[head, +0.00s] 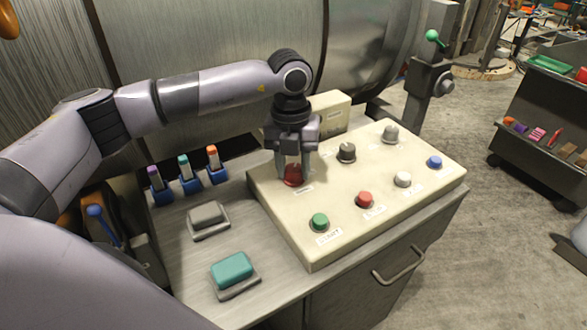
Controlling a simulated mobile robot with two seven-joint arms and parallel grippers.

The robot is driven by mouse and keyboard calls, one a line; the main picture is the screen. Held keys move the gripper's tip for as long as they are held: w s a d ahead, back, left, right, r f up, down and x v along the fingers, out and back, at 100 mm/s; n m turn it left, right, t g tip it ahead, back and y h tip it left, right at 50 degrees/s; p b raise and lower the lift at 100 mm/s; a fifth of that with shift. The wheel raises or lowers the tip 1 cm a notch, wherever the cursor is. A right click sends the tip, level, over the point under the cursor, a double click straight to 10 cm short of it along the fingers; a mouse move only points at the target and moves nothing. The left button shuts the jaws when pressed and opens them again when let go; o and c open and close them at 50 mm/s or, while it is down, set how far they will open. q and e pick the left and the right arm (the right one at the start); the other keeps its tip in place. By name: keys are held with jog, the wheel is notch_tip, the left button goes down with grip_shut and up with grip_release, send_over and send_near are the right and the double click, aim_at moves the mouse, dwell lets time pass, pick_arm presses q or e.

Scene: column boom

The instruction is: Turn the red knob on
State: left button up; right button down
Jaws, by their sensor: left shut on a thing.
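The red knob (292,177) is at the back left of the cream control panel (335,229). My left gripper (293,178) comes down over it from above, with a finger on each side of the knob, and is shut on it. The fingers and wrist hide part of the knob, so its exact turn angle cannot be told. My right gripper is not in the head view.
The panel also carries a dark knob (346,152), a grey knob (390,134), and green (320,222), red (365,200), white (403,179) and blue (434,162) buttons.

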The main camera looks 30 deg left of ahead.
aim_at(293, 167)
pick_arm(q)
jog(key=m+b, duration=0.1)
jog(key=m, duration=0.3)
jog(key=shift+m, duration=0.3)
jog(key=shift+m+b, duration=0.55)
jog(key=shift+m, duration=1.35)
jog(key=o, duration=1.1)
jog(key=shift+c, duration=0.2)
jog(key=shift+w+a+r, duration=0.1)
jog(key=shift+r, duration=3.55)
jog(key=shift+f, duration=0.1)
